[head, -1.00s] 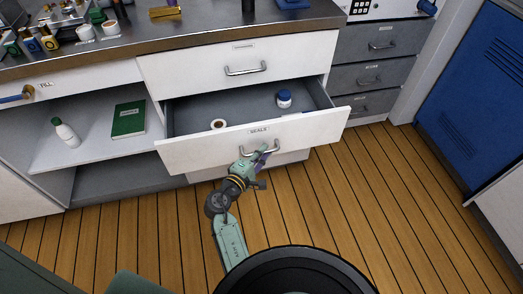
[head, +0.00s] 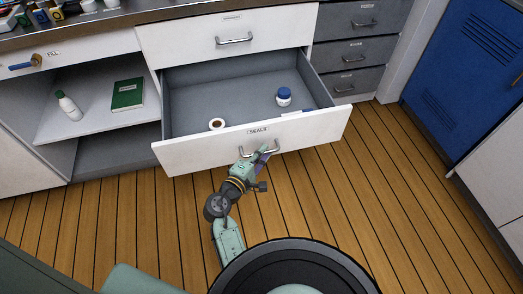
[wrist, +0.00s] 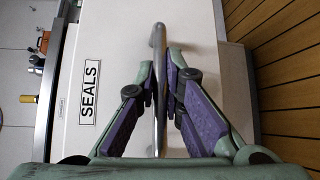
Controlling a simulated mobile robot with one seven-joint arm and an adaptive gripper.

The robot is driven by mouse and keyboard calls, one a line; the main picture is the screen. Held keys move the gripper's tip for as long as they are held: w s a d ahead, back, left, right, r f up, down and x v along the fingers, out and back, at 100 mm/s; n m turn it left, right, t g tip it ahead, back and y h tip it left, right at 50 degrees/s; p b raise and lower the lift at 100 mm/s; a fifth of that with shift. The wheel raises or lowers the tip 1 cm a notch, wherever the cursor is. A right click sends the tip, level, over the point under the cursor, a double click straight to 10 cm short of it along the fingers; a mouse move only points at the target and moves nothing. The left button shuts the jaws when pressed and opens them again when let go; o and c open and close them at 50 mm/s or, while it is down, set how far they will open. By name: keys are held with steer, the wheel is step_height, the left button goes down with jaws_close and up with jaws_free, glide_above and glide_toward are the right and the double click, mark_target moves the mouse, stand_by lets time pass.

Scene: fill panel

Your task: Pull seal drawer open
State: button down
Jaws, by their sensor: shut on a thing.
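The seal drawer (head: 200,152) is a white-fronted drawer labelled SEALS, pulled well out of the cabinet in the head view. Its grey inside holds a roll of tape (head: 217,124), a small blue-capped jar (head: 284,96) and a flat pale item near the front right. Its metal bar handle (wrist: 160,60) runs between my fingers in the wrist view. My gripper (head: 263,152) is at the handle, with its purple-padded fingers (wrist: 162,95) shut on the bar from both sides.
An upper white drawer (head: 190,45) is closed above. Open shelves at left hold a green book (head: 128,94) and a white bottle (head: 69,105). Grey drawers (head: 355,52) and a blue locker (head: 465,75) stand at right. Wooden floor (head: 340,190) is clear in front.

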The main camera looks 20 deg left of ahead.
steer(key=shift+s+d, duration=0.3)
steer(key=c, duration=1.7)
jaws_free()
steer(key=shift+r, duration=0.1)
